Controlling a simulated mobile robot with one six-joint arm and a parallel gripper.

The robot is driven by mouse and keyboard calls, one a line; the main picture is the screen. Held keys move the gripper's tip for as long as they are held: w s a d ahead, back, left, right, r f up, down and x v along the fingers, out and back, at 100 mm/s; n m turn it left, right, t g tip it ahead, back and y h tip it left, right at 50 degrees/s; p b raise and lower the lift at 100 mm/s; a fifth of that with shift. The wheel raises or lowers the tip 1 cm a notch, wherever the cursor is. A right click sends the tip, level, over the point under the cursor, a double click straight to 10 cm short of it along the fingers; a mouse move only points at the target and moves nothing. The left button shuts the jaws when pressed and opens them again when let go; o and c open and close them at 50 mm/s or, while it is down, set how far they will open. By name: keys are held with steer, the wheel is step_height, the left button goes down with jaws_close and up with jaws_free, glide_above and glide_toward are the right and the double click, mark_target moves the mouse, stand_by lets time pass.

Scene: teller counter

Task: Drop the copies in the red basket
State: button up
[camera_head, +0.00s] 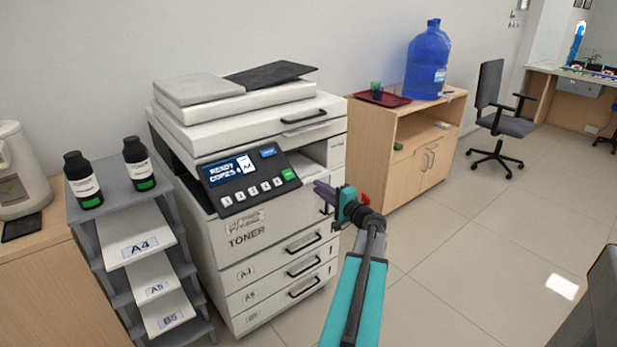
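My gripper (325,194) is at the end of my teal arm, in front of the right side of the copier (225,185). It points toward the copier's toner-level front; its fingers are small and seen from behind, so I cannot tell if they are open or shut. The copier's panel (249,180) is lit and shows text like "READY" and "COPIES". The copier's lid is down and its drawers are closed.
A grey shelf (88,215) with paper labelled A4, A5, B5 and two black bottles stands left of the copier. A wooden cabinet (372,150) bears a red tray (383,98) and a blue water jug (428,60). An office chair (500,122) stands behind.

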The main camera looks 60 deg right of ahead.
steer(key=x, duration=0.6)
steer(key=shift+w+b, duration=0.3)
steer(key=shift+w, duration=0.1)
steer(key=shift+d, duration=0.1)
steer(key=shift+c, duration=0.5)
jaws_close()
step_height(320, 180, up, 2)
steer(key=shift+r+p, duration=0.25)
steer(key=shift+p, duration=0.1)
steer(key=shift+s, duration=0.15)
